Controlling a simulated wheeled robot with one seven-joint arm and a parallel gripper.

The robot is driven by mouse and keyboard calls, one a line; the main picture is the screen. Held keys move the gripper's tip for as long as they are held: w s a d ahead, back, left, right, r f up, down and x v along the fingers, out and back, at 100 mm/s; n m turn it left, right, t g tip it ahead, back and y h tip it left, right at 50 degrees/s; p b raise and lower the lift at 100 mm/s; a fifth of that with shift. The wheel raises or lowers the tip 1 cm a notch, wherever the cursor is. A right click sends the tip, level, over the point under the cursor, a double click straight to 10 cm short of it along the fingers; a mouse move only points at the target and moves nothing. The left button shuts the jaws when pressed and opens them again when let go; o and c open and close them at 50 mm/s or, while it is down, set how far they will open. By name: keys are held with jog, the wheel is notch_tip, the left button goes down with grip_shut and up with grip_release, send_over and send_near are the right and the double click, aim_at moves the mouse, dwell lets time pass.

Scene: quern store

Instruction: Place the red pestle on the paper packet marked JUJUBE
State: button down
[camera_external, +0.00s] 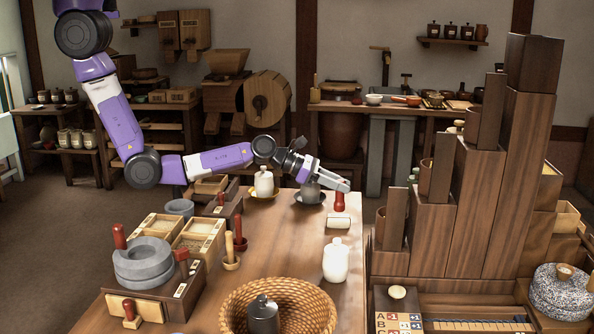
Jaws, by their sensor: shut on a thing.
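My gripper (342,188) is at the far right part of the wooden table, pointing down to the right. It is shut on the red pestle (339,203), which hangs upright below the fingertips. A pale, roll-like object (338,222) lies on the table just below the pestle in the picture. I cannot tell whether the pestle touches it or is above or behind it. No lettering is readable on it, and I cannot make out the word JUJUBE anywhere, so I cannot tell which thing is the marked packet.
A white jar (336,260) stands in front of the pale object. A wicker basket (236,304) holding a dark grey lidded pot (264,314) is at the front. A stone quern (143,262) and boxes stand left. A tall stepped wooden cabinet (480,215) rises right. The table's middle is fairly clear.

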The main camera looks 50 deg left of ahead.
jog(key=shift+f, duration=1)
jog(key=shift+f, duration=0.15)
jog(key=c, duration=1.2)
grip_release()
jog(key=v, duration=1.2)
jog(key=shift+p, duration=0.4)
